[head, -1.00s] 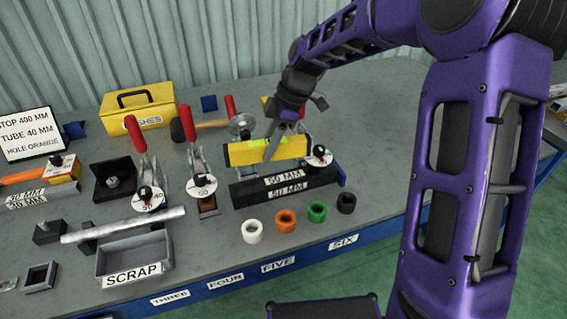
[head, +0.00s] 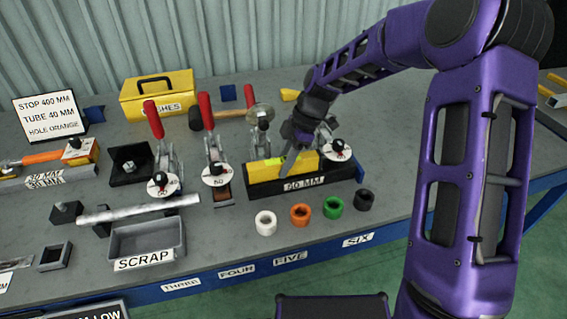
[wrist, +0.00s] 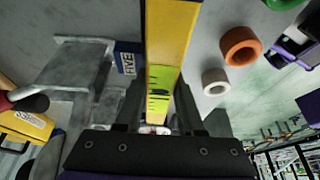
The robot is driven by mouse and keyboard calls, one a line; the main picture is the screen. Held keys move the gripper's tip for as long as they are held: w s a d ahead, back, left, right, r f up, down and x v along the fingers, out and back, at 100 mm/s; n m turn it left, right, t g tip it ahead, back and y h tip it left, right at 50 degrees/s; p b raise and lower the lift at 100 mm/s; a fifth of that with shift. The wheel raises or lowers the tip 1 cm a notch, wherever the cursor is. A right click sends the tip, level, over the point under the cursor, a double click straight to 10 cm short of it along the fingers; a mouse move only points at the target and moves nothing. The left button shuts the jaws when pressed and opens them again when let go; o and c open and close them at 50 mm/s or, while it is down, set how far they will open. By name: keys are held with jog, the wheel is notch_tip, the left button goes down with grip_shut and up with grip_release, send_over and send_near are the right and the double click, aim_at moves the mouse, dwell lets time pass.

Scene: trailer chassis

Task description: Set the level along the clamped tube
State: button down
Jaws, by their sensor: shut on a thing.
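A yellow level (head: 264,172) with a green vial is held by my gripper (head: 290,160). In the wrist view the level (wrist: 168,40) runs away from my gripper (wrist: 155,127), its vial near the jaws. A silvery tube (head: 140,208) lies across dark supports at the left, below a toggle clamp (head: 162,163). Which piece is the clamped tube is unclear.
Red-handled toggle clamps (head: 212,145) stand left of the level. White (head: 265,223), orange (head: 300,214), green (head: 333,207) and black (head: 365,199) rings line the front. A SCRAP tray (head: 148,240) and yellow box (head: 158,98) are left. The bench's back right is clear.

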jog(key=c, duration=0.5)
grip_release()
jog(key=p+v, duration=0.1)
jog(key=v, duration=1.1)
jog(key=shift+r+p, duration=0.1)
jog(key=shift+p, duration=0.2)
jog(key=shift+w+d, duration=0.1)
